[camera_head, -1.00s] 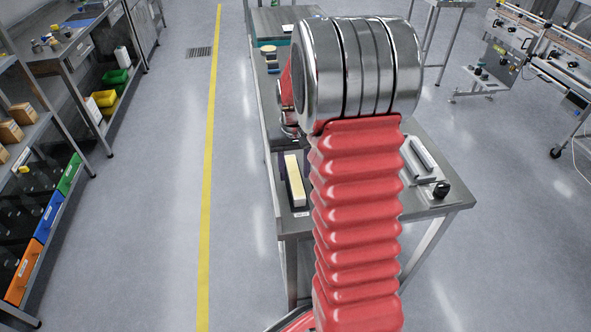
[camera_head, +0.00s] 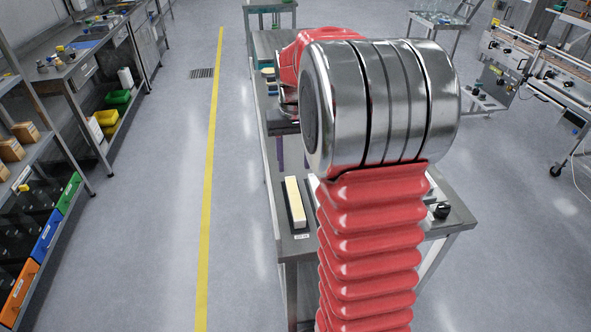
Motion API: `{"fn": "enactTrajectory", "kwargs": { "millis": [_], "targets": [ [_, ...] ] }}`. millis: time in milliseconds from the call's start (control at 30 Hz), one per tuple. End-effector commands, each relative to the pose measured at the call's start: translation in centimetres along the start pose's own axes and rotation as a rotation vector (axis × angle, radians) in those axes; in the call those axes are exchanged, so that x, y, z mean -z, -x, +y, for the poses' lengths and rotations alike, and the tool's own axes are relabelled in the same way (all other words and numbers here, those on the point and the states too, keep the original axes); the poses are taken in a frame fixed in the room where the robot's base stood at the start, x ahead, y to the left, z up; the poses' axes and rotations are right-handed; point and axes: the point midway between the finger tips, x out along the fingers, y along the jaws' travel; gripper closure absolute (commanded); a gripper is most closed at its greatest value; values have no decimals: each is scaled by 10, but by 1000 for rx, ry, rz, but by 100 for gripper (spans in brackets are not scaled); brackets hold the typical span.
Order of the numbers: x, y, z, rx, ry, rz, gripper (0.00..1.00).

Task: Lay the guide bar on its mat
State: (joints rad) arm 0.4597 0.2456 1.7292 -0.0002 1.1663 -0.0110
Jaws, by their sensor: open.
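I cannot tell for sure which thing is the guide bar. A long cream bar (camera_head: 295,203) lies lengthwise on a narrow dark base (camera_head: 302,224) with a small white label at its near end, at the left of the metal bench. My gripper (camera_head: 292,164) is partly hidden by my arm. Its dark fingers point down over the bench, beyond the cream bar's far end, apart and with nothing seen between them. On the bench's right, a black knob (camera_head: 441,210) shows beside grey metal parts that my arm mostly hides.
The metal bench (camera_head: 292,249) runs away from me, its middle hidden by my arm. Small coloured items (camera_head: 268,78) lie farther back along its left edge. Shelving with bins (camera_head: 45,233) stands at left, a conveyor (camera_head: 545,75) at right. The floor left of the bench is clear.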

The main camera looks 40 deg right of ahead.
Motion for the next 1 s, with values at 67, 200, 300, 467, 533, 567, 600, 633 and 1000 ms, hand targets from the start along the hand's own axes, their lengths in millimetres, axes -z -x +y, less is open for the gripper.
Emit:
{"fn": "enactTrajectory", "kwargs": {
  "millis": [67, 200, 300, 467, 533, 567, 600, 633, 1000],
  "targets": [
    [0, 3, 0, 0, 0, -1, 55],
    [0, 3, 0, 0, 0, -1, 55],
    [0, 3, 0, 0, 0, -1, 55],
    [0, 3, 0, 0, -1, -1, 55],
    [0, 3, 0, 0, -1, -1, 55],
    [0, 3, 0, 0, -1, -1, 55],
    [0, 3, 0, 0, -1, -1, 55],
    [0, 3, 0, 0, 0, 0, 55],
    [-36, 33, -34, 2, 67, 74, 55]
  ]
}}
